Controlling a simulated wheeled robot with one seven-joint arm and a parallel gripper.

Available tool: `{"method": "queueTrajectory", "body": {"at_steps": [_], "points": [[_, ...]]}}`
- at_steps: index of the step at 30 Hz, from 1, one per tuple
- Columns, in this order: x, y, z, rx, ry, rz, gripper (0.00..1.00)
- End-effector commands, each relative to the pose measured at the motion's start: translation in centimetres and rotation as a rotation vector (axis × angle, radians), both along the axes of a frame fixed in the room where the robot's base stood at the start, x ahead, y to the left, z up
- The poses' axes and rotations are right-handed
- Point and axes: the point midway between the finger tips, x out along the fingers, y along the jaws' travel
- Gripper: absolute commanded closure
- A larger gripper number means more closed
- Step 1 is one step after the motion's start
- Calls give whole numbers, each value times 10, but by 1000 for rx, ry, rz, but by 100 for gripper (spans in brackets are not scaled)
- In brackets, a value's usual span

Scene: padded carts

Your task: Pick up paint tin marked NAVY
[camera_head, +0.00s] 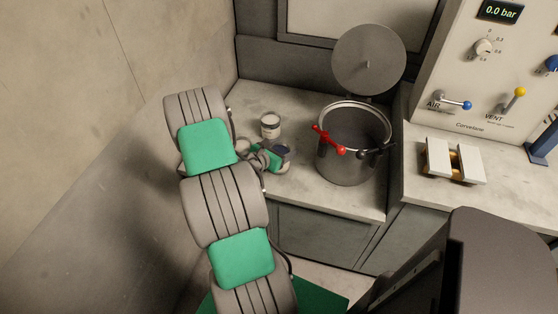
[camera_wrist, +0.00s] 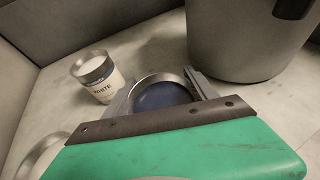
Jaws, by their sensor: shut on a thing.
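A tin with a dark navy top (camera_wrist: 160,97) sits between the two fingers of my gripper (camera_wrist: 158,90) in the wrist view; its label is hidden. My gripper is shut on this tin. In the head view the gripper (camera_head: 266,158) is low over the bench, with the dark tin (camera_head: 284,151) at its right end. I cannot tell whether the tin is touching the bench or slightly above it. A tin marked WHITE (camera_wrist: 101,80) stands upright just left of the gripper in the wrist view, and shows behind it in the head view (camera_head: 270,126).
A large grey pot (camera_head: 347,165) with red and black handles stands open right of the gripper, its lid (camera_head: 368,60) raised. Another tin's rim (camera_wrist: 38,157) shows at lower left in the wrist view. A control panel (camera_head: 510,65) stands right. Walls close in at left and back.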

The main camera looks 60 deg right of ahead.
Motion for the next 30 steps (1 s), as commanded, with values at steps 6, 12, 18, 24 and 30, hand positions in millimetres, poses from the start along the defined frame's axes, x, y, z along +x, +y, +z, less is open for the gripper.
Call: {"method": "queueTrajectory", "body": {"at_steps": [6,12,18,24,30], "points": [[0,0,0,0,0,0,57],[0,0,0,0,0,0,73],[0,0,0,0,0,-1,89],[0,0,1,-2,-1,0,100],[0,0,2,-2,-1,-1,100]]}}
